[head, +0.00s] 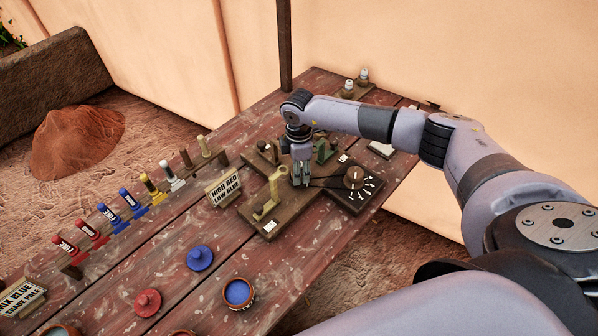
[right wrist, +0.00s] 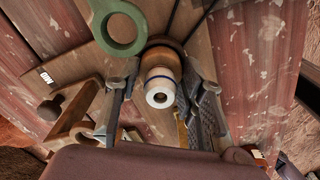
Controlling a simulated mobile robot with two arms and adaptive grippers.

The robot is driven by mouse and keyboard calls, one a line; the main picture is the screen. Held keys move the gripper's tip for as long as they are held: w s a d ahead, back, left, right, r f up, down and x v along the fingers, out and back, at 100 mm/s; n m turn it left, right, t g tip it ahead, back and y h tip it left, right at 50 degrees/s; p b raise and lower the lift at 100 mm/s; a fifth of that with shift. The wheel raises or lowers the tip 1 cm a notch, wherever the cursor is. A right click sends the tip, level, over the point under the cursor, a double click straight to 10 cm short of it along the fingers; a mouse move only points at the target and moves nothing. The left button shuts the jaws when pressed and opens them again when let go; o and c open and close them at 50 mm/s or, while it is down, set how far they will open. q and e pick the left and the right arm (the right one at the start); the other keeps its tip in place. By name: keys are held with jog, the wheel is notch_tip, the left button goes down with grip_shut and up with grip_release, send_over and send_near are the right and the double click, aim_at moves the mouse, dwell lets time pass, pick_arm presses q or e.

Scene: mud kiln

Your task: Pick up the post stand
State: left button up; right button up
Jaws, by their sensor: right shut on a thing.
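My right gripper (head: 301,178) points down over the wooden boards on the table. In the right wrist view its two fingers stand on either side of a post stand (right wrist: 160,72), a round wooden piece with a blue ring and a pale, holed top. The gripper is shut on it. In the head view the fingers hide most of this piece. Whether its base touches the board cannot be told. My left gripper is not in view.
A tan upright piece (head: 273,189) stands on a board just left of the gripper. A green ring-topped piece (right wrist: 117,28) is close by. A sign (head: 224,188) and colored tools (head: 132,203) stand left. The front table holds pots.

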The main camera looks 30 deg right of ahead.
jog(key=shift+r, duration=0.15)
notch_tip(320, 180, up, 20)
jog(key=b, duration=0.4)
jog(key=shift+b, duration=0.3)
jog(key=shift+f, duration=0.2)
